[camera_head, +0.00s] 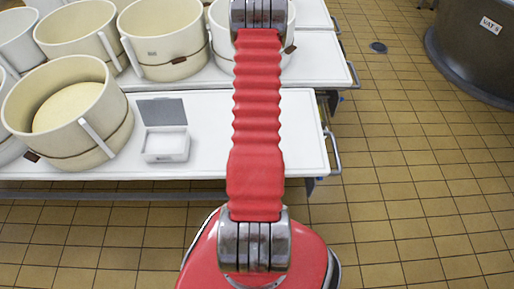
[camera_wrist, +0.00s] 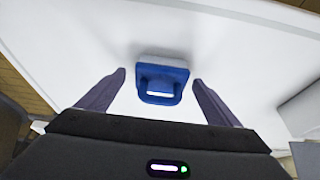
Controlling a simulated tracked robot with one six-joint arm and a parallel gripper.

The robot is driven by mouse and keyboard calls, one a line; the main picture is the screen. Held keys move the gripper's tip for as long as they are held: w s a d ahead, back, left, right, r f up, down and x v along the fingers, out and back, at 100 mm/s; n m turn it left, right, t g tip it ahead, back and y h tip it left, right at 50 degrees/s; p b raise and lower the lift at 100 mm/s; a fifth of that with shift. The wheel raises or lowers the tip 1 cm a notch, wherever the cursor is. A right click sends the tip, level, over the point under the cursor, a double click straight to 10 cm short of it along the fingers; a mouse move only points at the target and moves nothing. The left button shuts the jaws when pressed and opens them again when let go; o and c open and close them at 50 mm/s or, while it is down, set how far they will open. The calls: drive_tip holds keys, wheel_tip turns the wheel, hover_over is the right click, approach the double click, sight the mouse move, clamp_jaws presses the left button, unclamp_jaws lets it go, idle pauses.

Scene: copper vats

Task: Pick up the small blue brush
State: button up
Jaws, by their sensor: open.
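The small blue brush (camera_wrist: 162,80) shows in the wrist view on the white table top, with a blue handle side facing my gripper and a pale edge behind it. My gripper (camera_wrist: 160,80) is open, with one dark finger to the left of the brush and one to the right. The brush appears between the fingertips or just beyond them; neither finger visibly touches it. The head view shows my red arm reaching over the table, and there the brush and the gripper are not visible.
In the head view, a white table (camera_head: 215,150) carries a cream mould (camera_head: 112,128) holding a pale round and an open white box (camera_head: 166,146). More moulds (camera_head: 165,40) stand on the table behind. A vat (camera_head: 480,50) stands at right; tiled floor (camera_head: 400,170) is clear.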

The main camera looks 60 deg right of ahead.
drive_tip(key=c, duration=1.3)
drive_tip(key=shift+r, duration=0.15)
drive_tip(key=shift+r, duration=4.85)
